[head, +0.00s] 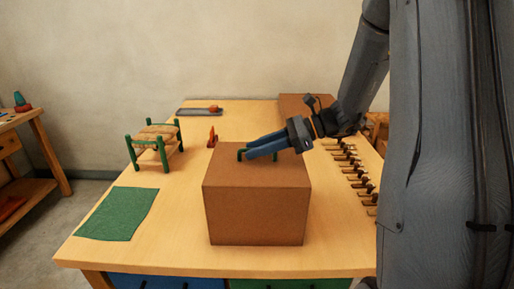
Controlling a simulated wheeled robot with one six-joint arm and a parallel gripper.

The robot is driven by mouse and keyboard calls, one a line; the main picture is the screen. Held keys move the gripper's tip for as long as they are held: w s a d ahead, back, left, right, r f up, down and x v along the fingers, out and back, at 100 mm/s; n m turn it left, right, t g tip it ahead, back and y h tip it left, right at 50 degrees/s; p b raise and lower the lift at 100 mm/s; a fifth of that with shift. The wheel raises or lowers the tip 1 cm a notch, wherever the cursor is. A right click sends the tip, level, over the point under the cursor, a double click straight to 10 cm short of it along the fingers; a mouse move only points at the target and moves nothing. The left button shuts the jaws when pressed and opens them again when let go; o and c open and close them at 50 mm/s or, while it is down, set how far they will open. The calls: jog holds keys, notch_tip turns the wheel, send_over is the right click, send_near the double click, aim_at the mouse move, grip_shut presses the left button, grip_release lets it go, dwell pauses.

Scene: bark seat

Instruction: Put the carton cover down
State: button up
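The carton cover (256,210) is a brown box shape with a green handle (241,154) on top. It is at the front middle of the wooden table. Its lower edge looks at or very near the tabletop; I cannot tell whether a small gap is under it. My gripper (256,149) comes in from the upper right. Its two blue fingers lie close together across the handle and look shut on it. They hide the handle's middle. Anything under the cover is hidden.
A green mat (117,214) lies front left on the table (178,215). Behind it stands a small green-legged stool (155,143). A small orange-red object (212,137) is behind the cover. A tray (190,112) and a brown box (290,104) are at the back. Several small tools line the right edge.

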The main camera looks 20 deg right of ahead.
jog(key=shift+r, duration=0.15)
jog(key=shift+r, duration=0.3)
jog(key=b+v, duration=0.3)
jog(key=v, duration=0.9)
jog(key=shift+r, duration=0.2)
